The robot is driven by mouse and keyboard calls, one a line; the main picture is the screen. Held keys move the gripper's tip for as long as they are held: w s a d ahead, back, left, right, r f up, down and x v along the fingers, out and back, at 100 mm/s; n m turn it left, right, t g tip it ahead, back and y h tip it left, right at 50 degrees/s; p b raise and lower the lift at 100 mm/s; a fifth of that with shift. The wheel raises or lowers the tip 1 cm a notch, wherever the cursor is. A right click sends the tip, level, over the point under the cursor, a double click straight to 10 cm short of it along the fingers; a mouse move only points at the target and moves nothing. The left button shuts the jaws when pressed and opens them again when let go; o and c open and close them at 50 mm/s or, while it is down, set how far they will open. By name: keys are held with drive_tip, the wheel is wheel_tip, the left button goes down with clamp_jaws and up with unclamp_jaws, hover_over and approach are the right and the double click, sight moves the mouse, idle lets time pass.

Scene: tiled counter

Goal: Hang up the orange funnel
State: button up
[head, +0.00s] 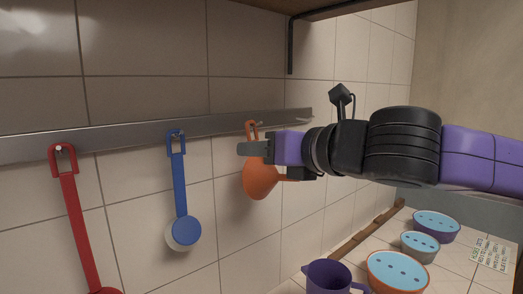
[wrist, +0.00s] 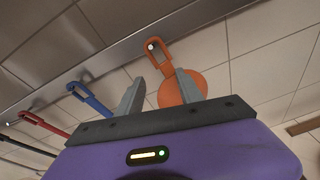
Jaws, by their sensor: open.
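The orange funnel (head: 260,182) is at the wall rail (head: 100,137), bowl downward. In the wrist view the funnel (wrist: 178,90) has its handle loop around a small bright peg (wrist: 152,46) on the rail. My gripper (head: 254,151) is in front of the funnel and hides part of its handle in the head view. In the wrist view my gripper (wrist: 160,77) is open, with one finger on each side of the funnel's handle and upper bowl. I see no finger closed on the funnel. Whether a finger touches it I cannot tell.
A blue ladle (head: 180,185) and a red utensil (head: 75,205) hang on the rail to the left. On the counter below stand a purple jug (head: 328,277) and several bowls, one orange (head: 397,272). A shelf with a black bracket (head: 291,45) is above.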

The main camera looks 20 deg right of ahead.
drive_tip(key=v, duration=0.7)
drive_tip(key=shift+s+b, duration=0.3)
drive_tip(key=shift+s, duration=0.05)
drive_tip(key=shift+d+r, duration=0.1)
drive_tip(key=shift+d, duration=0.05)
drive_tip(key=shift+f+p+v, duration=0.2)
drive_tip(key=shift+p+v, duration=0.1)
drive_tip(key=shift+v, duration=0.7)
drive_tip(key=shift+f+p+v, duration=0.2)
drive_tip(key=shift+p+v, duration=0.05)
drive_tip(key=shift+v, duration=0.7)
drive_tip(key=shift+s, duration=0.1)
drive_tip(key=shift+c, duration=0.3)
clamp_jaws()
